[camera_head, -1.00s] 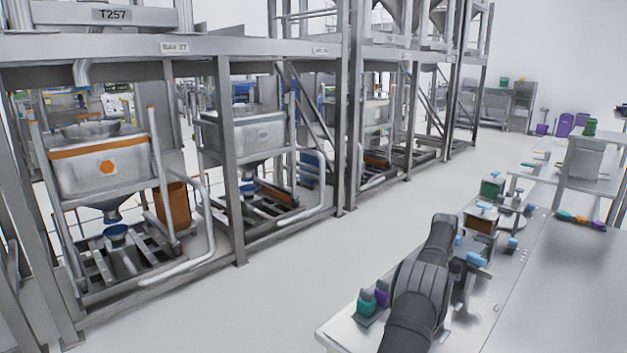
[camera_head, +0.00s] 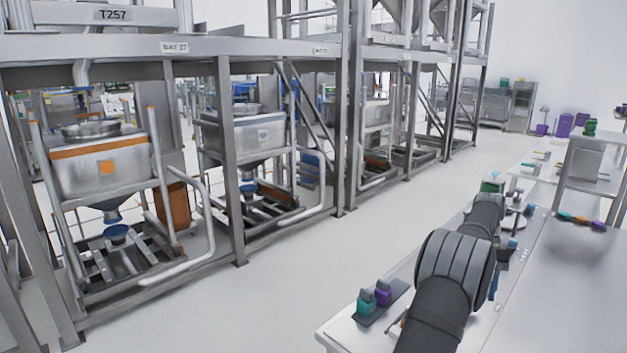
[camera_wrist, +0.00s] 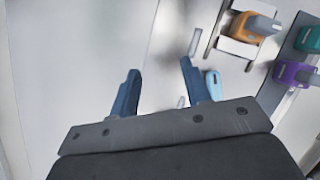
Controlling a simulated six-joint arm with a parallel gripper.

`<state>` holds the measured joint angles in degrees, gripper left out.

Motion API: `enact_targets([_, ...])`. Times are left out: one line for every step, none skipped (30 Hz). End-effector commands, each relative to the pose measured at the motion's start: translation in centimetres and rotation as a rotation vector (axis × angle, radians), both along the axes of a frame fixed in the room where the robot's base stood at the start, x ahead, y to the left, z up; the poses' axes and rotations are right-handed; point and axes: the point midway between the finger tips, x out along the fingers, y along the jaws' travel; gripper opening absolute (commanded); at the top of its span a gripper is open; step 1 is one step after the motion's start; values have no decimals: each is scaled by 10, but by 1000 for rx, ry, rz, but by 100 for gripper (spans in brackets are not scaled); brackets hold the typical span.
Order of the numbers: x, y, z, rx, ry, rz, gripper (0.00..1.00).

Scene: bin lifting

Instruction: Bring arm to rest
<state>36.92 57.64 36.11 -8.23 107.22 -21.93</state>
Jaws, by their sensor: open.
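My arm (camera_head: 455,265) reaches over the steel workbench (camera_head: 550,275) at the lower right of the head view. Its far end hides part of the bench and several small items. In the wrist view my gripper (camera_wrist: 160,85) points at a pale surface. Its two blue fingers are spread apart with nothing between them. A light blue item (camera_wrist: 212,84) lies just beside the right finger.
Teal and purple items (camera_head: 375,295) sit on a dark tray at the bench's near left corner. In the wrist view an orange item (camera_wrist: 248,26) is at upper right. Steel frames with bins (camera_head: 105,165) stand left across a clear aisle.

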Motion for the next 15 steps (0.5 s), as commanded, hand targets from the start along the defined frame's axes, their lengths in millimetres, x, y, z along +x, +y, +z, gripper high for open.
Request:
enact_targets([11,7,-9,3,2,5,44])
enact_targets([17,10,-13,2,2,5,44])
enact_targets([23,14,-17,2,3,6,44])
enact_targets([27,16,-20,2,2,5,44])
enact_targets([32,18,-23,1,2,4,44])
enact_targets([38,21,-27,1,2,4,44])
enact_targets([42,24,-30,0,1,4,44])
enact_targets([47,27,-33,1,2,5,44])
enact_targets([53,30,-38,1,2,4,44])
enact_targets([57,32,-40,0,1,3,44])
enact_targets([61,35,-43,2,2,4,44])
enact_targets([67,38,-47,1,1,4,44])
enact_targets([71,41,-50,2,2,5,44])
enact_targets([75,42,-53,1,1,4,44])
enact_targets([80,45,-56,0,1,3,44])
